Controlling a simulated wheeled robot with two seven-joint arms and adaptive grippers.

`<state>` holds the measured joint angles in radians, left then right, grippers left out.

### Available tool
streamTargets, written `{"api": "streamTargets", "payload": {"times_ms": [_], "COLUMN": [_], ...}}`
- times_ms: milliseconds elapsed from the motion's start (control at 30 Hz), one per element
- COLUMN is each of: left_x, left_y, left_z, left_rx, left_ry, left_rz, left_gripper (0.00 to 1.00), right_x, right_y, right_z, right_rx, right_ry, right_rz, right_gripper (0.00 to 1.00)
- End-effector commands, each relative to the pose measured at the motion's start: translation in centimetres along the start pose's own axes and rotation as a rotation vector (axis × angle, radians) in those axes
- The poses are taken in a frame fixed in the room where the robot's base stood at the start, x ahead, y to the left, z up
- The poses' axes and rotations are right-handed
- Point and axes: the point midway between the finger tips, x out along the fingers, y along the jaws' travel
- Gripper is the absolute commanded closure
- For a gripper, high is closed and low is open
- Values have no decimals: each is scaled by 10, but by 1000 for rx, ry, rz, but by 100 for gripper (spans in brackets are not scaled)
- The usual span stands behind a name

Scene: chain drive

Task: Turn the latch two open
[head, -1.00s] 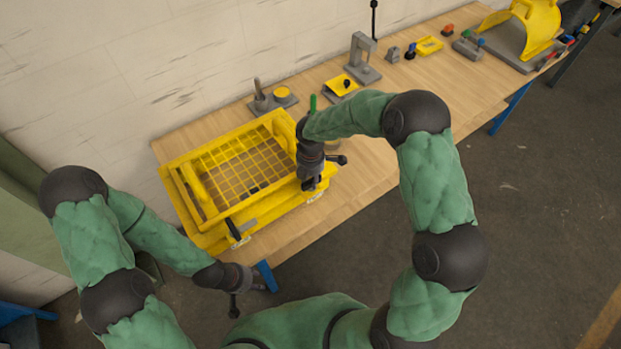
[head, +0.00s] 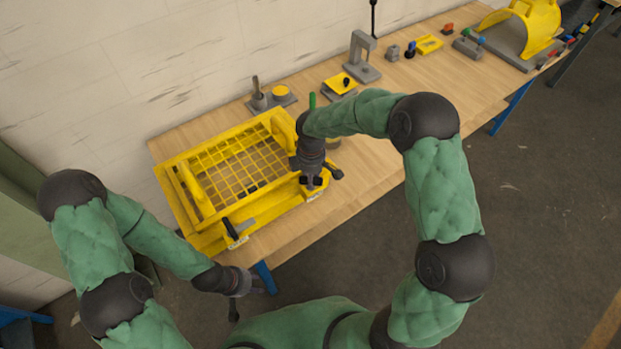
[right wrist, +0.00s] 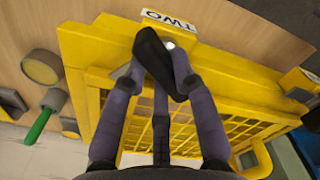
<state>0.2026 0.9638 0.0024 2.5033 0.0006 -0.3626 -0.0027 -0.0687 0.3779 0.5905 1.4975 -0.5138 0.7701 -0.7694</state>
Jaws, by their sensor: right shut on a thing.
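Latch two is a black lever (right wrist: 152,52) with a pale round pivot beside the white "TWO" label (right wrist: 170,20) on the yellow box's edge. My right gripper (right wrist: 160,72) is shut on the lever, with its fingers on either side. In the head view my right gripper (head: 312,182) is at the front right corner of the yellow box (head: 270,207) and mostly hides the latch. My left gripper (head: 246,295) is off the table's front edge, with its fingers apart and empty.
Another black latch (head: 231,230) is on the box's front left side. The wooden table (head: 450,90) has bare room to the right.

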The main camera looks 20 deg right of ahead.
Motion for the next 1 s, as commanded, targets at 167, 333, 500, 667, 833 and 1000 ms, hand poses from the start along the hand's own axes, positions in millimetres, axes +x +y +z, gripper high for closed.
{"api": "streamTargets", "payload": {"times_ms": [167,333,500,667,833,1000], "left_x": [8,14,20,25,29,31], "left_y": [-3,-5,-7,-9,-10,-11], "left_z": [0,-1,-1,-1,-1,-1], "left_rx": [0,0,0,0,0,0], "left_ry": [0,0,0,0,0,0], "left_rz": [0,0,0,0,0,0], "left_gripper": [60,60,60,60,60,60], "right_x": [1,1,1,0,0,0], "right_y": [0,0,0,0,-1,-1], "right_z": [0,1,2,3,3,4], "right_rx": [168,330,489,624,741,824], "right_ry": [2,1,3,3,2,3], "right_rz": [2,2,2,2,2,2], "right_gripper": [100,100,100,100,100,100]}}
